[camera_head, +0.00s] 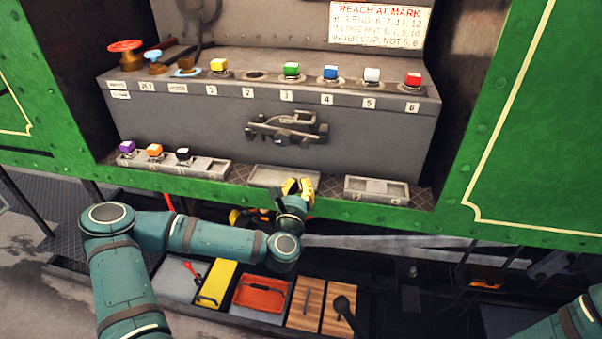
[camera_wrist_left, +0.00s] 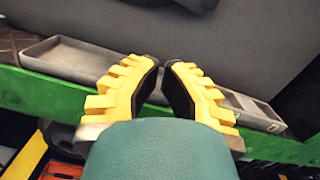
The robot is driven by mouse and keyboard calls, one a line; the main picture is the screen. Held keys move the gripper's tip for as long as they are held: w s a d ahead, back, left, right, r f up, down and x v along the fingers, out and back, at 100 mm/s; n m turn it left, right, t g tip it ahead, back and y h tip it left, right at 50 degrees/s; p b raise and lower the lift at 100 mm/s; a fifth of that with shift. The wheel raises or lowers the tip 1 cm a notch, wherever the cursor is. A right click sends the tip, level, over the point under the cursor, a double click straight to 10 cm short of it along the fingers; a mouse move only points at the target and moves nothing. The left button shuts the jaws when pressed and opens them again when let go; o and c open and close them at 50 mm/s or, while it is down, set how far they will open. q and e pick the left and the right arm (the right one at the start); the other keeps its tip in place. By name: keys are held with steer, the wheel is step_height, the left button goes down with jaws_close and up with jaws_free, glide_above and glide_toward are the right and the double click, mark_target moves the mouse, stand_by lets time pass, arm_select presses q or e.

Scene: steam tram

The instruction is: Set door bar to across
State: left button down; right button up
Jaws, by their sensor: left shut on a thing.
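My left gripper (camera_head: 298,184) has yellow, ribbed fingers and is at the ledge in front of the grey box, by the middle tray. In the left wrist view its fingers (camera_wrist_left: 163,68) lean together at the tips, before a grey wall. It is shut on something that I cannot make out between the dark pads. I cannot pick out the door bar for certain. A dark metal fitting (camera_head: 287,128) sits on the box front, above the gripper and apart from it. A long pale grey bar (camera_head: 390,243) lies lower right. My right gripper is not in view.
The grey box (camera_head: 190,112) carries coloured cube knobs in a numbered row and a red handwheel (camera_head: 125,46). Purple, orange and black knobs stand on the left ledge strip. A two-part tray (camera_head: 376,190) is at right. Below are open bins with a red tray (camera_head: 259,297).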

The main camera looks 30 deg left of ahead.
arm_select(q)
steer(key=shift+v, duration=2)
